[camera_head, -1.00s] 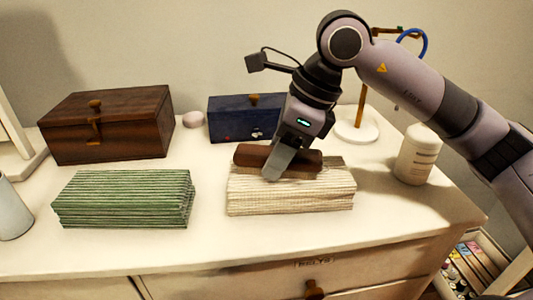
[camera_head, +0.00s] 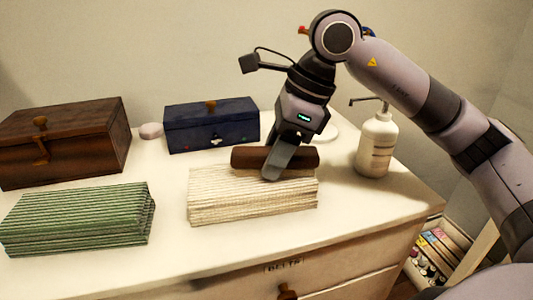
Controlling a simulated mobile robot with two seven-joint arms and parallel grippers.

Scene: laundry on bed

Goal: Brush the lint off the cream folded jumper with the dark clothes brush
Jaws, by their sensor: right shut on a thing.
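The cream folded jumper (camera_head: 250,196) lies as a ribbed stack on the white dresser top. The dark clothes brush (camera_head: 248,157), a brown bar, lies across the jumper's upper right part. My right gripper (camera_head: 277,165) comes down from above and is shut on the brush near its middle. The brush appears to rest on the jumper, but its underside is hidden, so I cannot tell for sure. No lint can be made out on the jumper. My left gripper is not in view.
A green folded stack (camera_head: 80,220) lies left of the jumper. A brown wooden box (camera_head: 65,142), a pink round object (camera_head: 151,131) and a blue box (camera_head: 211,124) stand behind. A white pump bottle (camera_head: 377,145) stands to the right, near the dresser's (camera_head: 375,212) right edge.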

